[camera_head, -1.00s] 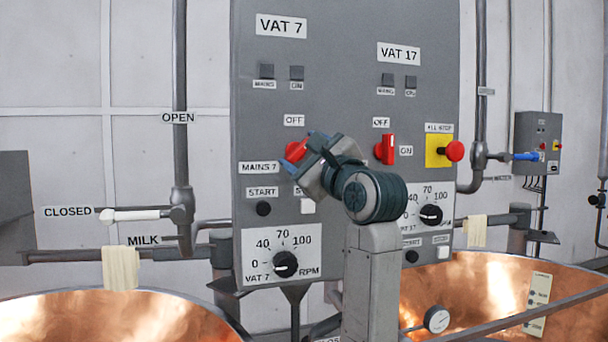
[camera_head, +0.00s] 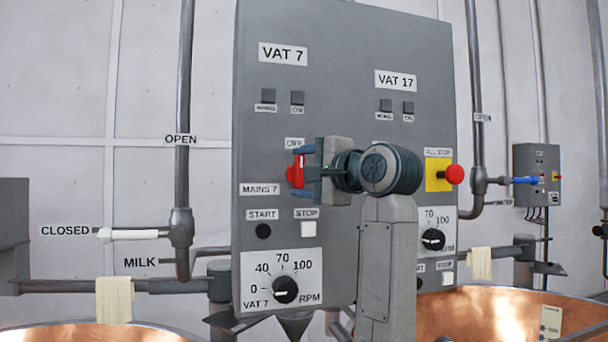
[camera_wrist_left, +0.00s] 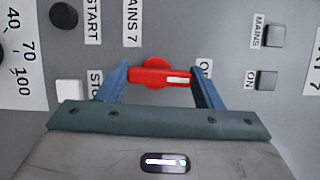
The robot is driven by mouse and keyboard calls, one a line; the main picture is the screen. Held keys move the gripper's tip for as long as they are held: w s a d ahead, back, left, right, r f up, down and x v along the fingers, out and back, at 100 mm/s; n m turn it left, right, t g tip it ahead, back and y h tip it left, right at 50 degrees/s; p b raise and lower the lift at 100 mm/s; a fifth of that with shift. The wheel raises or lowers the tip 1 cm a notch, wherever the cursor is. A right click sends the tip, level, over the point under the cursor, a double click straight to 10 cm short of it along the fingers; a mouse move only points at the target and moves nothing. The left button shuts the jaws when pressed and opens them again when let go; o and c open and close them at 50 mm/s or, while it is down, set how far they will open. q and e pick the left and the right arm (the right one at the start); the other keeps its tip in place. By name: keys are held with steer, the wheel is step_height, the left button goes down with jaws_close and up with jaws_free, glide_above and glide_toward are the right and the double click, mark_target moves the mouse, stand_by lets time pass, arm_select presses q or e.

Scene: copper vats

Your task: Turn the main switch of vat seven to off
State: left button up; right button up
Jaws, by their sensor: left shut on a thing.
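The red main switch of vat seven (camera_head: 295,171) is on the grey panel, above the MAINS 7 label (camera_head: 260,189) and below its OFF label (camera_head: 294,142). In the left wrist view the switch (camera_wrist_left: 150,77) has its bar between my two blue fingers, with its white mark at the end towards the OFF label. The bar stands upright on the panel. My left gripper (camera_head: 301,171) is shut on the bar, one finger above and one below. My right gripper is not in view.
Below are the START button (camera_head: 263,231), the STOP button (camera_head: 308,229) and the RPM dial (camera_head: 285,290). The red all-stop button (camera_head: 454,174) is to the right. My left arm hides the vat 17 switch. Copper vats stand in front at the bottom.

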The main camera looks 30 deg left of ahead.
arm_select(q)
steer(key=shift+n, duration=0.3)
stand_by(0.4)
steer(key=o, duration=0.8)
steer(key=shift+o, duration=0.9)
steer(key=shift+w, duration=0.1)
steer(key=b+v, duration=0.4)
steer(key=v, duration=0.6)
steer(key=shift+d, duration=0.35)
steer(key=shift+r, duration=0.1)
